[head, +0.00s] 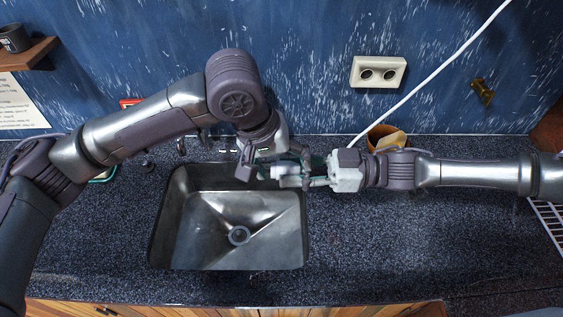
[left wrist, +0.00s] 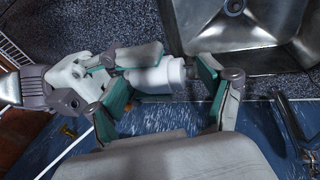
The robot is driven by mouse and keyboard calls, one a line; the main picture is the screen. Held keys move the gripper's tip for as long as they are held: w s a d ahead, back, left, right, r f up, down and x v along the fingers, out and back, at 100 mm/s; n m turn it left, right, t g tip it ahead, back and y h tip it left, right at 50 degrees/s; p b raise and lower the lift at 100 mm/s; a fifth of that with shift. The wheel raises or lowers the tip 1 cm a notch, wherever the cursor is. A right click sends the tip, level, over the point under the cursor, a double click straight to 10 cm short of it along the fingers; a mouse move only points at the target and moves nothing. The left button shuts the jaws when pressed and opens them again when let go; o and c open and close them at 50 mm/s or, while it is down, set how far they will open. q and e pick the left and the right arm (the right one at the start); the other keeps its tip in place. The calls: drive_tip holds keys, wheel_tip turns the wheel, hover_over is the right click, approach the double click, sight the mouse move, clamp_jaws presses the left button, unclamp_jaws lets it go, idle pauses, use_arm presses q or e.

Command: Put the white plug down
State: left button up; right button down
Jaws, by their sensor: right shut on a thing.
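The white plug (head: 287,171) is held in the air over the upper right part of the sink. My right gripper (head: 313,175) comes in from the right and is shut on the plug. In the left wrist view the plug (left wrist: 160,76) is a smooth white cylinder, with the right gripper's fingers on its left part. My left gripper (head: 264,170) is at the plug's other side, its fingers spread.
A metal sink (head: 205,258) is set in the dark speckled counter (head: 400,250). A beige double wall socket (head: 378,72) is on the blue wall. A white cable (head: 430,70) slants down behind the right gripper. A brown pot (head: 375,136) stands at the back. The front right counter is clear.

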use_arm(q)
drive_tip(key=c, duration=0.9)
drive_tip(key=shift+o, duration=0.2)
use_arm(e)
drive_tip(key=c, duration=0.7)
unclamp_jaws()
drive_tip(key=shift+o, duration=0.2)
